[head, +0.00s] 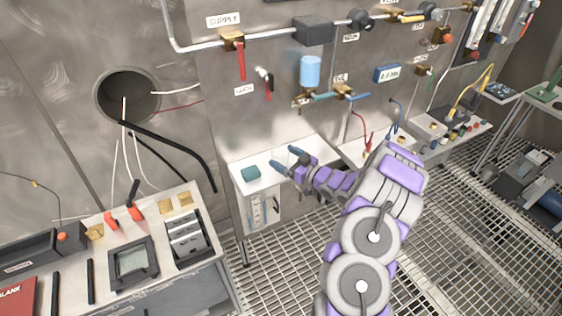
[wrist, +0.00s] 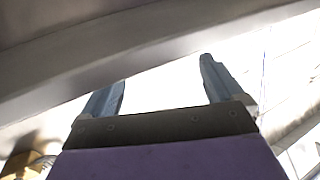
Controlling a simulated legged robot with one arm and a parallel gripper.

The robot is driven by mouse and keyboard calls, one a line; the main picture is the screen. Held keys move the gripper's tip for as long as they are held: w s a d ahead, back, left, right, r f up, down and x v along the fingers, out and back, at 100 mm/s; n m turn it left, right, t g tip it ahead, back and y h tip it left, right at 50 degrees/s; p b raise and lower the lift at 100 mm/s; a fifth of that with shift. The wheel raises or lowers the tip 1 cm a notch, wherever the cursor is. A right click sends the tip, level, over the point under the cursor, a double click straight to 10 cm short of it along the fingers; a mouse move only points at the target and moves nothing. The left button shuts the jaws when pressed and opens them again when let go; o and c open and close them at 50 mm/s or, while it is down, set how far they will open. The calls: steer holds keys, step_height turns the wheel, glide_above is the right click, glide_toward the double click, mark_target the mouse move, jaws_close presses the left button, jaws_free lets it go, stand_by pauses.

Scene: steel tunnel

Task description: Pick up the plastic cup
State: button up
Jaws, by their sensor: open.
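A small teal cylinder-like piece (head: 250,173), which looks like the plastic cup, sits on the left part of a white-topped ledge against the steel wall. My gripper (head: 284,159) is open, with its two blue-grey fingers over the same ledge, just right of the teal piece and apart from it. In the wrist view my open fingers (wrist: 162,88) have only a bright white surface between them. The cup does not show in the wrist view.
Pipes, valves and a blue cylinder (head: 310,71) are on the wall above the ledge. A console (head: 130,262) with switches stands at the lower left. Black and white cables hang from a round wall opening (head: 127,95). Grated floor lies below.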

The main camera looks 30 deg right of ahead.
mark_target(275, 151)
steer(key=b+x, duration=0.1)
steer(key=x, duration=0.3)
steer(key=shift+a+r, duration=0.15)
steer(key=shift+a, duration=0.1)
steer(key=shift+d, duration=0.25)
steer(key=c, duration=0.4)
steer(key=shift+s+a, duration=0.1)
steer(key=shift+a, duration=0.05)
steer(key=c, duration=0.6)
steer(key=shift+c, duration=0.2)
steer(key=shift+r, duration=0.1)
